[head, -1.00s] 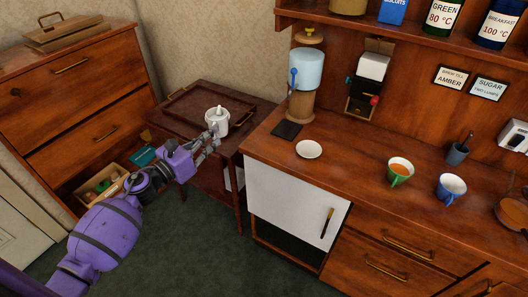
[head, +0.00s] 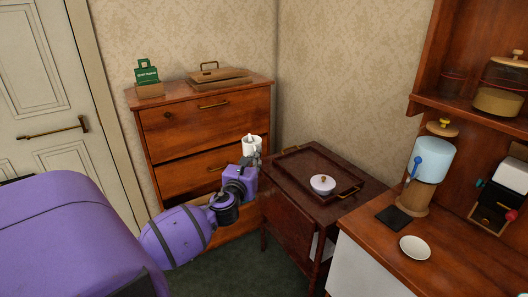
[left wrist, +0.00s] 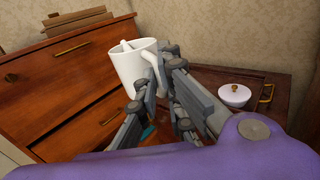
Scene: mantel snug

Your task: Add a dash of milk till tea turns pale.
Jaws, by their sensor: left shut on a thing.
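A white jug (head: 251,146) with a pale stick-like piece rising from its mouth is in my left gripper (head: 255,161). It is held up left of the tray table, in front of the chest of drawers. In the left wrist view the jug (left wrist: 130,68) looks nearly upright, and the fingers (left wrist: 165,88) close at its handle. I cannot see what is inside it. No cup of tea shows now. My right gripper is out of view.
A dark side table carries a tray (head: 290,157) and a lidded white bowl (head: 322,184). A chest of drawers (head: 200,130) stands behind the gripper. A counter with a white saucer (head: 415,248), dark mat (head: 394,218) and blue-topped dispenser (head: 428,165) is at right.

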